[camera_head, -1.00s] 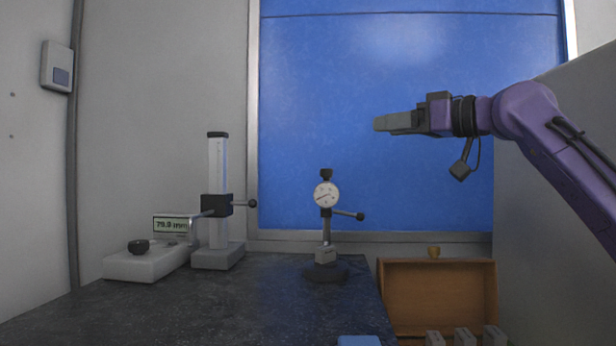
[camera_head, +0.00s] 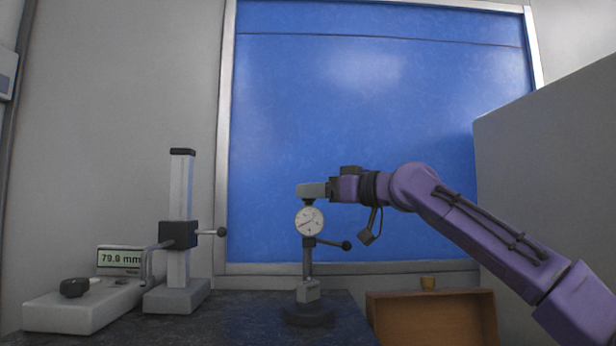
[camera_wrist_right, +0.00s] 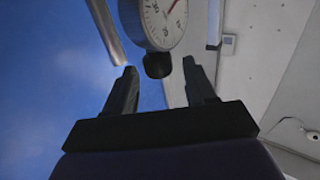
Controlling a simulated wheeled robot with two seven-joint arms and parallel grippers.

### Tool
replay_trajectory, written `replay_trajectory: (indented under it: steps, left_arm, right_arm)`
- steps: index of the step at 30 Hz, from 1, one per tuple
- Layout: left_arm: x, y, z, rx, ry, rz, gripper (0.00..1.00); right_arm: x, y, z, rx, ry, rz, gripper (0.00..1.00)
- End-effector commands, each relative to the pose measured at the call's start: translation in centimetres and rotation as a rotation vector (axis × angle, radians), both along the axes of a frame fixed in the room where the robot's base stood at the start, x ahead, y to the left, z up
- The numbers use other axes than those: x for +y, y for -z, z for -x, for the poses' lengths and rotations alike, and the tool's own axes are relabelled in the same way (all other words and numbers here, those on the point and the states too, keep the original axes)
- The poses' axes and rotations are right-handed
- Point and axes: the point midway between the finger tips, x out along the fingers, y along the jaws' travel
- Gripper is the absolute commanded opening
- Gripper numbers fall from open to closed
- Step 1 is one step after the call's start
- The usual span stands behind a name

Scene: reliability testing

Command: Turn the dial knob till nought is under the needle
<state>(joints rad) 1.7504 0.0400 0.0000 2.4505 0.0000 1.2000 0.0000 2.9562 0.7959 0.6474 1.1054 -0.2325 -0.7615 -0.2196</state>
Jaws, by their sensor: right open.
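The dial gauge (camera_head: 310,222), with a round white face, stands upright on its stand; it also shows upside down at the top of the right wrist view (camera_wrist_right: 164,20). Its dark knob (camera_wrist_right: 157,66) sits at the rim of the dial, between or just beyond my fingertips; contact cannot be told. In the head view my right gripper hides the knob. My right gripper (camera_head: 306,190) is open, level, just above the dial face; its two fingers flank the knob in the wrist view (camera_wrist_right: 160,72). A red needle shows on the face, but the reading is too small to tell. My left gripper is out of view.
A side rod (camera_head: 330,243) sticks out below the dial. A wooden box (camera_head: 430,318) is at lower right.

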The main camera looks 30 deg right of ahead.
Motion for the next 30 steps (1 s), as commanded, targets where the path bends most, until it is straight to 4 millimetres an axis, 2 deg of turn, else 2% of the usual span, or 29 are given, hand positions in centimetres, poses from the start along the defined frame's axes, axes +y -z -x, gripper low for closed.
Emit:
replay_trajectory:
  steps: [1,5,13,14,15,18,22,27,30]
  left_arm:
    - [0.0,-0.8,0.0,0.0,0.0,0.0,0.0]
    - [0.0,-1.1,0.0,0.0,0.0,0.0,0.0]
    - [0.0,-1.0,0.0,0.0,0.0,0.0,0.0]
    - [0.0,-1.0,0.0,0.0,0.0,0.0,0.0]
    - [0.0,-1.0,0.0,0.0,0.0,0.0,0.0]
    - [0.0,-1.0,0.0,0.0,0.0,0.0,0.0]
    - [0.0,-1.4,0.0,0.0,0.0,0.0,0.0]
    - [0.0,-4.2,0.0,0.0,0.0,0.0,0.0]
    - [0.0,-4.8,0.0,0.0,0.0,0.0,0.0]
  right_arm:
    - [0.3,-0.4,-0.7,0.002,0.0,0.001,0.55]
    - [0.7,-0.1,-1.9,0.0,0.0,0.0,0.55]
    - [0.8,0.1,-2.1,-0.002,0.0,-0.001,0.55]
    - [0.8,0.1,-2.1,-0.002,0.0,-0.001,0.49]
    - [0.8,0.1,-2.1,-0.002,-0.001,-0.001,0.36]
    - [0.8,0.1,-2.1,-0.002,-0.001,-0.001,0.06]
    - [0.8,-0.1,-2.1,0.0,-0.008,-0.002,0.06]
    - [0.7,-0.6,-2.2,0.005,-0.09,-0.006,0.06]
    - [0.8,-0.3,-2.1,0.002,-0.127,-0.003,0.06]
